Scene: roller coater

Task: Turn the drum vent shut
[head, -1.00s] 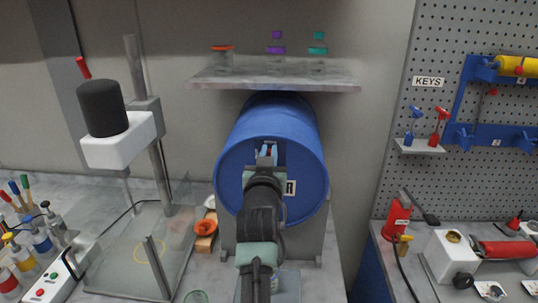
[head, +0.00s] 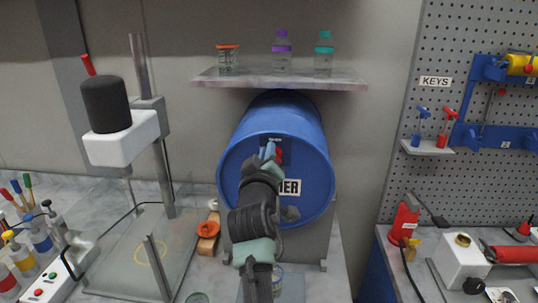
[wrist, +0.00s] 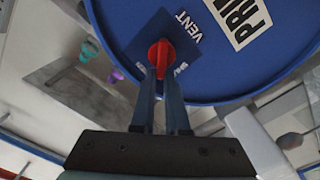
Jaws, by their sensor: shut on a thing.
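The blue drum (head: 318,150) lies on its side on a grey stand, its round end facing me. On that end is a dark blue vent plate (wrist: 190,28) lettered VENT, with a red vent knob (wrist: 158,56) on it. My gripper (wrist: 161,72) is at the knob, with its two fingers shut on it. In the head view my gripper (head: 268,152) and wrist cover part of the plate. A bit of red shows just right of the fingers. The knob's exact angle is hard to tell.
A white label (head: 287,188) is partly hidden behind my arm. A shelf (head: 345,81) with a jar and two bottles hangs above the drum. A stand with a black cylinder (head: 105,105) is at the left. A pegboard and a tool bench are at the right.

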